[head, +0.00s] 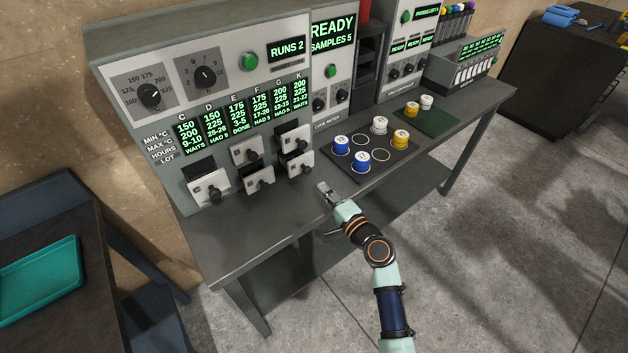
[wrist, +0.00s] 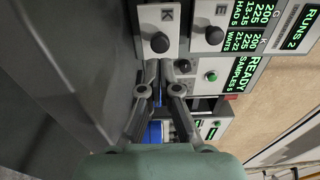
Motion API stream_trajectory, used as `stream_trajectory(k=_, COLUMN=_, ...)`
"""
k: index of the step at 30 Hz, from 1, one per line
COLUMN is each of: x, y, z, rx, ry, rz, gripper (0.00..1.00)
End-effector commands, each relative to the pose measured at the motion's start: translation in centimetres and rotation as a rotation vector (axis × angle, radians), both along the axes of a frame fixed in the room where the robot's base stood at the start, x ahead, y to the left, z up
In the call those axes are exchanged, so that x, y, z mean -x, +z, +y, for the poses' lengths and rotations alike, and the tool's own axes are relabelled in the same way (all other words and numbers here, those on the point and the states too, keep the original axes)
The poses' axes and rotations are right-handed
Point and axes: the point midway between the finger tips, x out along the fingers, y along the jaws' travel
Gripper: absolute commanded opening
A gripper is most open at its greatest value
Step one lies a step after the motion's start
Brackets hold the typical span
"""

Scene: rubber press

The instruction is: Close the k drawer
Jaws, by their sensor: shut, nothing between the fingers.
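The k drawer shows in the wrist view as a pale front plate (wrist: 150,18) lettered K, with a dark round knob. In the head view it appears to be the lower right drawer (head: 296,158) of the cabinet, standing out from the cabinet face. My gripper (head: 323,187) is just in front of it, slightly to the right, low over the bench top. In the wrist view my gripper (wrist: 162,72) is shut and empty, its fingertips apart from the knob. How far out the drawer stands is hard to tell.
A dark mat (head: 390,158) with blue, white and yellow jars lies right of my gripper. The bench front (head: 250,240) is clear.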

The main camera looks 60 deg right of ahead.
Motion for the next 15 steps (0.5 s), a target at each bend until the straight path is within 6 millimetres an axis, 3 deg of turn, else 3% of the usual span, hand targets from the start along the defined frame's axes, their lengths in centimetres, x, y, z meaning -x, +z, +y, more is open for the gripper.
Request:
stream_trajectory(k=6, x=-3.4, y=-0.1, z=-2.0, rx=0.001, ry=0.001, rz=0.0, gripper=0.0)
stream_trajectory(k=15, x=-4.7, y=0.0, z=-2.8, rx=0.001, ry=0.0, rz=0.001, gripper=0.0)
